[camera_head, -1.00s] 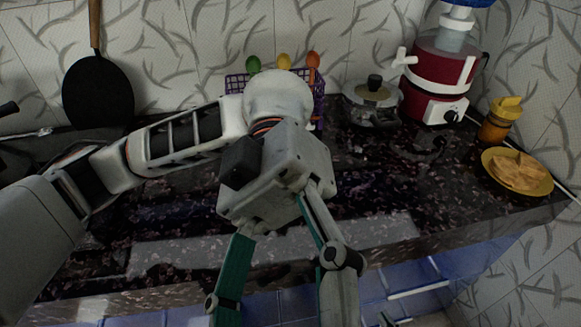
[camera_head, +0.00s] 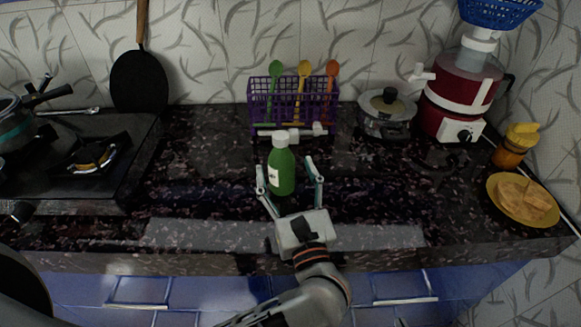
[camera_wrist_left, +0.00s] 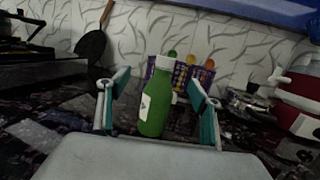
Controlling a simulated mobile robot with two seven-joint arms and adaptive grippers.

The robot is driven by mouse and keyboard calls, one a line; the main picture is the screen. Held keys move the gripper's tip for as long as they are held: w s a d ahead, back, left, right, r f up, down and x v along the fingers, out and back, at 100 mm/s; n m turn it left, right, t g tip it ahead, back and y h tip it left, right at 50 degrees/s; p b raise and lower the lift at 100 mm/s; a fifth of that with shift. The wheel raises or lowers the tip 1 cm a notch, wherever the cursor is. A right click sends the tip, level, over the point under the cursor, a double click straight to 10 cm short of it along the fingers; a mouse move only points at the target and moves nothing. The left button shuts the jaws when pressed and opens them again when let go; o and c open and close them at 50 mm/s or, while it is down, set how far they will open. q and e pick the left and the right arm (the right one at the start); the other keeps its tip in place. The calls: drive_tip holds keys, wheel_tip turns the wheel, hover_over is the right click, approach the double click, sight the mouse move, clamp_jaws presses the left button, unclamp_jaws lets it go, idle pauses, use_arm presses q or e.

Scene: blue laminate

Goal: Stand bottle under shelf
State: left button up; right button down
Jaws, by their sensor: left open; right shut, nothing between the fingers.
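A green bottle (camera_head: 282,168) with a white cap and a pale label stands upright on the dark speckled counter. My left gripper (camera_head: 290,180) is open, its two fingers pointing towards the back wall with one on each side of the bottle. In the left wrist view the bottle (camera_wrist_left: 156,102) stands between the spread fingers (camera_wrist_left: 158,98), with gaps on both sides. A blue panel (camera_wrist_left: 270,12) along the top of that view may be the shelf; I cannot tell for sure. My right gripper is not in view.
A purple rack (camera_head: 262,100) with colored spoons stands behind the bottle. A lidded pot (camera_head: 386,115), red juicer (camera_head: 455,105), orange jar (camera_head: 512,145) and yellow plate (camera_head: 523,200) are to the right. The stove (camera_head: 80,165) is left. Counter beside the bottle is clear.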

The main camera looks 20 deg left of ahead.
sight(285, 175)
use_arm(q)
drive_tip(key=shift+g+h, duration=0.6)
drive_tip(key=shift+g, duration=0.2)
drive_tip(key=f, duration=0.3)
drive_tip(key=d+f, duration=0.1)
drive_tip(key=f, duration=0.1)
drive_tip(key=shift+s+f, duration=0.2)
drive_tip(key=shift+s, duration=0.2)
drive_tip(key=shift+w+f, duration=0.15)
drive_tip(key=shift+f, duration=0.1)
drive_tip(key=x, duration=0.2)
drive_tip(key=p+x, duration=0.1)
drive_tip(key=x, duration=0.2)
drive_tip(key=p+x, duration=0.1)
drive_tip(key=x, duration=0.1)
drive_tip(key=shift+w+a+f, duration=0.1)
drive_tip(key=shift+w+f, duration=0.1)
drive_tip(key=shift+f, duration=0.05)
drive_tip(key=shift+c, duration=0.7)
drive_tip(key=c, duration=1.3)
drive_tip(key=shift+r, duration=0.1)
drive_tip(key=shift+c, duration=1.1)
